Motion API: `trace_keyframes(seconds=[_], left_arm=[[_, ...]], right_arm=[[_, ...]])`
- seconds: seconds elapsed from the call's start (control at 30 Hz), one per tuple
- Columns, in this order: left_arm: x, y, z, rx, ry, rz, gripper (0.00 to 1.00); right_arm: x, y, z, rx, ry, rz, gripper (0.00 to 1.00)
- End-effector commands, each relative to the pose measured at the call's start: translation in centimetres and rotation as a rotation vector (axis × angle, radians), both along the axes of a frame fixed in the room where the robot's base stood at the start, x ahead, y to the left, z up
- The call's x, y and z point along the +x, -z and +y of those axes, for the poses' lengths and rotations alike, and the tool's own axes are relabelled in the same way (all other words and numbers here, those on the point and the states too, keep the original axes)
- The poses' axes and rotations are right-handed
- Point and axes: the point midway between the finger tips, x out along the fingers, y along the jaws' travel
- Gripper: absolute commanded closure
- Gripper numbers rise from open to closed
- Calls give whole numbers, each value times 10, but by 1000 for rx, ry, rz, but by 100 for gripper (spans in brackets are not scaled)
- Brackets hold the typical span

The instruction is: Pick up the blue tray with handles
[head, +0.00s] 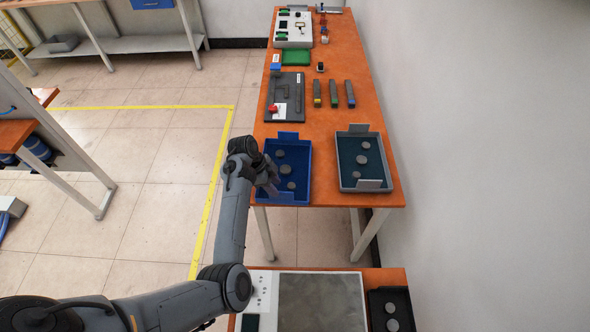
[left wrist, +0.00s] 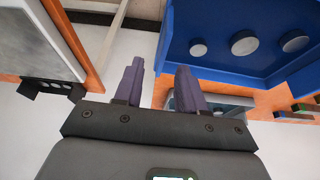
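The blue tray (head: 302,163) with handles sits at the near left corner of the orange table and holds 3 grey discs. One handle tab stands up at its far edge. My left gripper (head: 270,184) is over the tray's near left part and hides some of it. In the left wrist view the blue tray (left wrist: 272,68) fills the upper right. My right gripper is not in view.
A grey-rimmed tray (head: 345,180) with discs stands to the right on the same table. Several small bars (head: 334,95) and a black panel (head: 292,112) lie farther back. A second orange table with a grey plate (head: 320,302) and a black tray (head: 392,312) is nearer.

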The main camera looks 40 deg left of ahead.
Motion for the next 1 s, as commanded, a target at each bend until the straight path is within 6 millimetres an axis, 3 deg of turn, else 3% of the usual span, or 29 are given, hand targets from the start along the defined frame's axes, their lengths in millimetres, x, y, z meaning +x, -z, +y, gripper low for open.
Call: trace_keyframes(seconds=[0.1, 0.43, 0.73, 1.0], left_arm=[[3, 16, -5, -1, -1, 3, 60], [8, 35, -12, 2, -1, 1, 60], [17, 69, -23, 0, -2, 1, 60], [18, 76, -25, 2, -3, 0, 60]], right_arm=[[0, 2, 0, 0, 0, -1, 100], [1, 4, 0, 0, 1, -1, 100], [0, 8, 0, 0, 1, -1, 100], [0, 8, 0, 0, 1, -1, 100]])
